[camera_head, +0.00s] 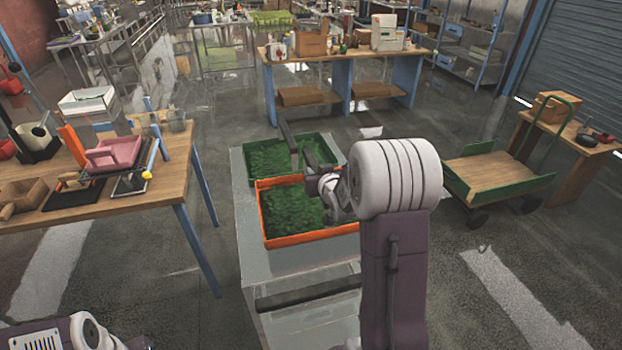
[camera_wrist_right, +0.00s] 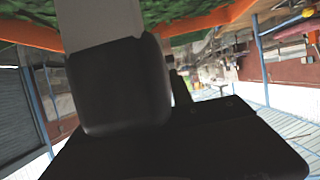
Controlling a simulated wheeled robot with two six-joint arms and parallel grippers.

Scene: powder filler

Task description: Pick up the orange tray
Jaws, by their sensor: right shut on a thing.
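The orange tray (camera_head: 290,240) lies on top of a grey cabinet (camera_head: 290,265) and is filled with a green, leafy-looking mass. My right gripper (camera_head: 326,190) is at the tray's right side, shut on its rim; the arm hides part of that side. In the right wrist view the orange rim (camera_wrist_right: 215,18) crosses the top of the picture, close to the gripper's dark finger. I cannot tell any gap between tray and cabinet. My left gripper is out of view; only part of my left arm shows at the lower left.
A green tray (camera_head: 263,160) with similar contents sits just behind the orange one. A wooden table (camera_head: 120,205) with boxes and a pink container stands at the left. A green cart (camera_head: 497,170) stands at the right.

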